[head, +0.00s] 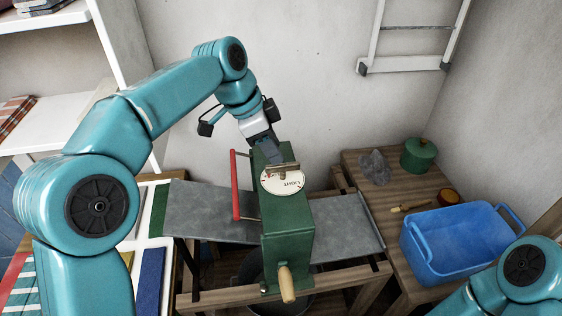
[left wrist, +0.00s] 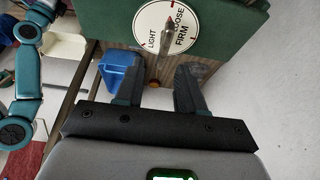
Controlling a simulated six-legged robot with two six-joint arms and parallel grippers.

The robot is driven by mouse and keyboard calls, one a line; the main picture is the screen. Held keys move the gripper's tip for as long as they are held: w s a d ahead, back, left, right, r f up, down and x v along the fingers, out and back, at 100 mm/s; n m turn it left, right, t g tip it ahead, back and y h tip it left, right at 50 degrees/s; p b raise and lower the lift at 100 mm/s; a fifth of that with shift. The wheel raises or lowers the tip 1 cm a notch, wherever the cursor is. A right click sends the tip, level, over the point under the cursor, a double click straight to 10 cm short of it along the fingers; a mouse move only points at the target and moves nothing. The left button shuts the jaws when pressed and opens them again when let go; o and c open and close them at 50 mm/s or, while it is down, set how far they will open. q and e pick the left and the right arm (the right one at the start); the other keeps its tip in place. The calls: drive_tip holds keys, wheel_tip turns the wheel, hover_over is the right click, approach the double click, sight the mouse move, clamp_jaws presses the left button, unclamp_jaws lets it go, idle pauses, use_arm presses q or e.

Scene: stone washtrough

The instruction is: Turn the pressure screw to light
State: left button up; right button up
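The pressure screw (head: 283,168) has a brown crossbar above a round white dial (head: 283,182) on top of the green mangle (head: 287,235). In the left wrist view, the dial (left wrist: 152,20) reads LIGHT, LOOSE and FIRM. The screw's bar (left wrist: 167,32) shows there over the dial, between the lines of the two fingers. My left gripper (head: 271,153) is just behind the screw in the head view. Its fingers (left wrist: 160,68) are apart in the left wrist view, with nothing clearly clamped between them. Contact with the bar cannot be told. My right gripper is out of view.
A red bar (head: 236,185) stands left of the mangle, and a wooden handle (head: 287,283) sticks out in front. Grey boards (head: 345,225) extend sideways. A blue tub (head: 455,243), green pot (head: 418,155) and grey cloth (head: 374,167) stand on the right table.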

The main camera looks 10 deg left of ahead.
sight(283, 165)
use_arm(q)
drive_tip(key=x, duration=0.5)
drive_tip(key=shift+w+a+f, duration=0.1)
drive_tip(key=shift+w+a, duration=0.3)
drive_tip(key=shift+s+d, duration=0.4)
drive_tip(key=shift+w+a, duration=0.15)
drive_tip(key=shift+c, duration=0.6)
drive_tip(key=shift+w+a+f, duration=0.1)
drive_tip(key=shift+w, duration=0.1)
drive_tip(key=c, duration=0.6)
drive_tip(key=shift+s, duration=0.1)
